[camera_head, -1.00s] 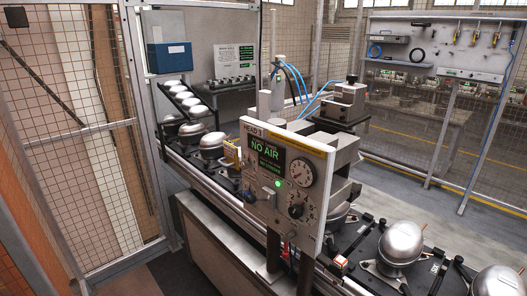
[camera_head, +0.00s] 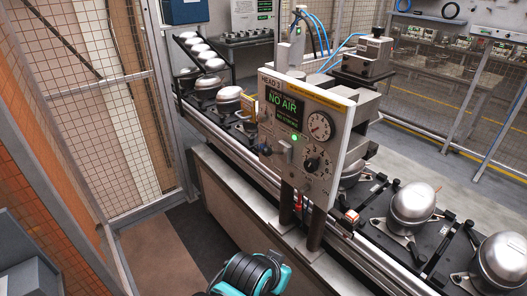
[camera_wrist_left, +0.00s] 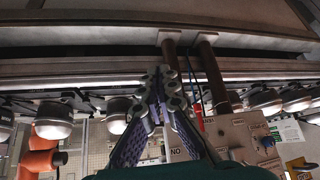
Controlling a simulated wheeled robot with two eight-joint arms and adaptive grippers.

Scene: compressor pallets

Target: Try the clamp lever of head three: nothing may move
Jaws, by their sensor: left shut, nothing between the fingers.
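The head three panel (camera_head: 325,108) stands on two posts over the conveyor in the head view. Its display (camera_head: 281,105) reads NO AIR. Below are a lit green lamp (camera_head: 294,138), a small pale lever (camera_head: 285,150), a round gauge (camera_head: 319,126) and a black knob (camera_head: 312,165). I cannot tell for certain which control is the clamp lever. In the left wrist view, the panel (camera_wrist_left: 242,137) shows inverted, partly behind my left gripper (camera_wrist_left: 166,82), which is shut and empty. My teal and black arm part (camera_head: 248,275) enters at the bottom. My right gripper is not seen.
Rounded metal compressors (camera_head: 413,207) sit on black pallets along the conveyor. The conveyor rail (camera_head: 232,149) runs beneath the panel. A mesh fence (camera_head: 85,130) stands at left. Floor (camera_head: 180,240) is clear between fence and conveyor. An orange object (camera_wrist_left: 40,160) shows in the wrist view.

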